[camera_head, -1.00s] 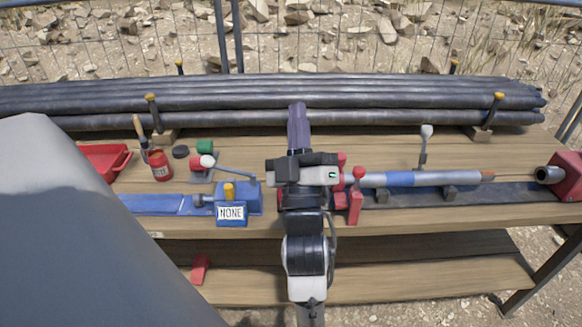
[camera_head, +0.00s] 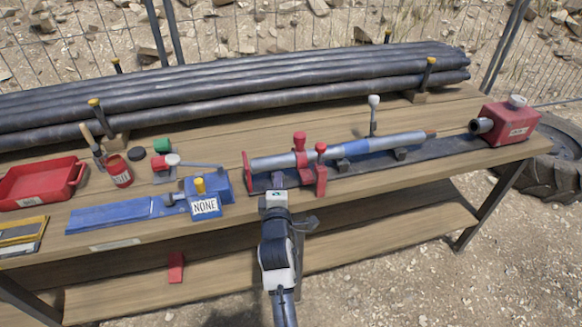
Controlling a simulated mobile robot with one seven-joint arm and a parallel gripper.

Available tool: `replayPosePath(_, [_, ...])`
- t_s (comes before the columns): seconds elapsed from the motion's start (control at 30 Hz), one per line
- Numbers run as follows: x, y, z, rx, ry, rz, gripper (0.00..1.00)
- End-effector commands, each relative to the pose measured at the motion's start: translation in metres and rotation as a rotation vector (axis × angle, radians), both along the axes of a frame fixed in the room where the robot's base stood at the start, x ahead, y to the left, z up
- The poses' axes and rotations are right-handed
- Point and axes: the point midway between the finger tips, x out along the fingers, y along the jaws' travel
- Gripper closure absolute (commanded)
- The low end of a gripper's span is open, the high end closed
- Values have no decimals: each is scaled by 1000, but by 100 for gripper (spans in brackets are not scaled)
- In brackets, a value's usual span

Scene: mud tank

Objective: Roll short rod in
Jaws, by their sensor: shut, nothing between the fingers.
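A short rod (camera_head: 400,141), silver with a blue section and a copper-coloured right tip, lies along a dark rail on the bench. Its left part passes by a red upright clamp (camera_head: 300,145) and a second red post (camera_head: 321,170). A red box with a grey pipe mouth (camera_head: 505,122) stands at the rail's right end, and a gap separates the rod's tip from the mouth. My gripper (camera_head: 277,182) is shut and empty, at the rail's front left, below the rod's left end. I cannot tell whether it touches the rail.
A blue fixture labelled NONE (camera_head: 205,200) stands left of my gripper. A red tray (camera_head: 40,182), a red jar (camera_head: 118,171) and a lever (camera_head: 374,110) stand on the bench. Long dark pipes (camera_head: 250,90) lie behind. A lower shelf (camera_head: 370,235) runs underneath.

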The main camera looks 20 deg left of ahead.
Motion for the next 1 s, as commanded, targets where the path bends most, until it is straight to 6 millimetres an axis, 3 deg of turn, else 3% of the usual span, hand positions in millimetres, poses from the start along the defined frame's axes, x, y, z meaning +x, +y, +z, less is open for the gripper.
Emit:
replayPosePath(0.13, [30,11,4,0,-1,0,100])
replayPosePath(0.3, [44,-10,3,2,2,-2,100])
replayPosePath(0.53, [51,-21,1,2,1,0,100])
replayPosePath(1.0, [52,-22,0,1,-1,1,100])
